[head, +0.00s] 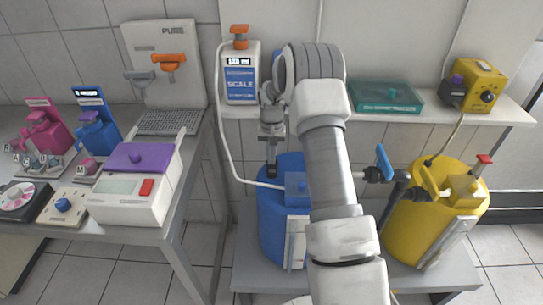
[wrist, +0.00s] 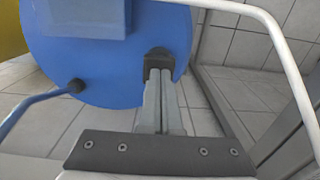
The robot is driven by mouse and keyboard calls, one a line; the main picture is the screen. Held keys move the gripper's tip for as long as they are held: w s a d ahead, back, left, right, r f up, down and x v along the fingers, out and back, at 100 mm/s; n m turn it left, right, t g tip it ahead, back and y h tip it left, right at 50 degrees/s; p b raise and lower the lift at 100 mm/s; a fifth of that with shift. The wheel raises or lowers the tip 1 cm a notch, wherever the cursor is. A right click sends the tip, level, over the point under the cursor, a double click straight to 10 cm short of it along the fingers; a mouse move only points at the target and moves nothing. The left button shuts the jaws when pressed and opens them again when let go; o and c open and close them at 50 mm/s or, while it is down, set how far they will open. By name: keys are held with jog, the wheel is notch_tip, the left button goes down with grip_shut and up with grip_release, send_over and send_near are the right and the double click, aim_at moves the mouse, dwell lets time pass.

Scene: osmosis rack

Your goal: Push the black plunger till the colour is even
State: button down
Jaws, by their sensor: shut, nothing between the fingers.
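The blue barrel (head: 270,225) stands on the low bench, partly behind my arm. It also fills the upper part of the wrist view (wrist: 110,60), with a blue block on it. My gripper (head: 271,172) points down at the barrel's top left in the head view. In the wrist view its grey fingers (wrist: 158,78) are together and hold nothing. A black piece (wrist: 158,60) shows at their ends against the barrel; I cannot tell whether it is the plunger or the fingertips, nor whether they touch. No plunger is clearly seen elsewhere.
A yellow barrel (head: 425,225) stands to the right, joined by a black pipe with a blue lever (head: 384,161). A white hose (head: 222,130) loops left of my gripper. An instrument table is left.

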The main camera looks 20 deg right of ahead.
jog(key=shift+s+f, duration=0.15)
jog(key=shift+f, duration=0.05)
notch_tip(320, 180, up, 14)
jog(key=p, duration=0.3)
jog(key=shift+r, duration=0.2)
dwell(0.4)
notch_tip(320, 180, up, 5)
jog(key=p, duration=1)
jog(key=shift+d, duration=0.15)
jog(key=shift+f, duration=0.2)
notch_tip(320, 180, down, 14)
jog(key=shift+r+p, duration=0.1)
jog(key=shift+p, duration=1.05)
